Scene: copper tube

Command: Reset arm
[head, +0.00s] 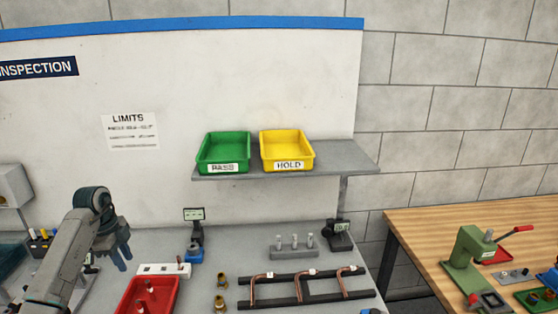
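My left gripper (121,262) hangs from my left arm, which comes in from the lower left, above the grey bench near the red tray (131,296). Its small fingers point down, and the gap between them is unclear. No held object is visible in it. My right gripper is not in view. Bent copper tubes (299,286) rest on a black rack at the front middle of the bench, to the right of my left gripper and apart from it.
A green PASS bin (224,142) and a yellow HOLD bin (287,140), both empty-looking, stand on a grey shelf (250,172). Brass fittings (221,282) lie between tray and rack. A wooden table (425,240) with a green press (468,262) stands at right.

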